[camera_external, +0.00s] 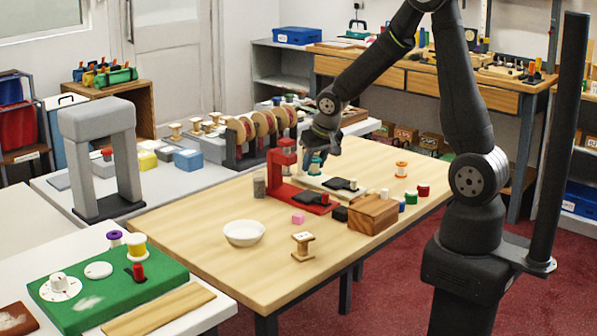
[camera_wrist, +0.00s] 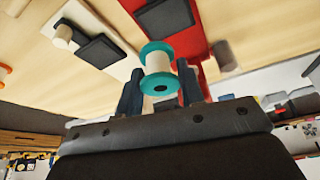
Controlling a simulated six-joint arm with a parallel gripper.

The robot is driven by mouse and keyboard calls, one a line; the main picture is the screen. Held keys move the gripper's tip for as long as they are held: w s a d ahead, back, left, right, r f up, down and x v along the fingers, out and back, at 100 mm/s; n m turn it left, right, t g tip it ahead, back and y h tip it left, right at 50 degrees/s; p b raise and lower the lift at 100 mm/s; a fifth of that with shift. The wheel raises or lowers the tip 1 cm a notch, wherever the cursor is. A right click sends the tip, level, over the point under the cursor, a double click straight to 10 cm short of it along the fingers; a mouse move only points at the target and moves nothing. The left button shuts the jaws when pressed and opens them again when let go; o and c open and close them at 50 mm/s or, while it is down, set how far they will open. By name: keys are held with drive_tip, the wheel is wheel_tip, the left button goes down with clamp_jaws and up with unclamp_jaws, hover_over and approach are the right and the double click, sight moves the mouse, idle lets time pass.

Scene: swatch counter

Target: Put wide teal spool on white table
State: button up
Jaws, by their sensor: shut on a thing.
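The wide teal spool (camera_wrist: 158,66) has teal flanges and a pale cream core. It sits between the two fingers of my gripper (camera_wrist: 160,80), which is shut on it. In the external view, my gripper (camera_external: 322,148) is over the wooden table, beside the red stand, with the teal spool (camera_external: 315,162) small and partly hidden below it. I cannot tell the gap beneath the spool. A white table (camera_external: 30,262) is at the front left. A pale grey-white table (camera_external: 190,182) is behind it, left of the wooden table.
The red stand (camera_external: 282,170) and a white board (camera_external: 318,184) with a black pad are close to my gripper. A white bowl (camera_external: 244,233), a wooden spool (camera_external: 303,246) and a wooden box (camera_external: 372,214) stand nearer. A green board (camera_external: 75,315) with spools occupies the white table.

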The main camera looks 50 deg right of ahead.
drive_tip(key=shift+w+d+f+n+y, duration=0.1)
drive_tip(key=shift+w+f+n+y, duration=0.15)
drive_tip(key=shift+w+n, duration=0.45)
drive_tip(key=shift+w+d+f+n+y, duration=0.1)
drive_tip(key=shift+w+n+y, duration=0.25)
drive_tip(key=shift+w+n, duration=0.35)
drive_tip(key=s+d+r+m+h, duration=0.1)
drive_tip(key=s+d, duration=0.3)
drive_tip(key=d, duration=0.5)
drive_tip(key=s+d+r+m, duration=0.1)
drive_tip(key=s+d+m, duration=0.1)
drive_tip(key=s+d, duration=0.5)
drive_tip(key=s+d+r+m+h, duration=0.1)
drive_tip(key=s+d, duration=0.1)
drive_tip(key=d, duration=0.9)
hover_over(360, 182)
wheel_tip(360, 182, down, 7)
drive_tip(key=shift+w+r, duration=0.1)
drive_tip(key=shift+r, duration=0.05)
drive_tip(key=shift+f, duration=2)
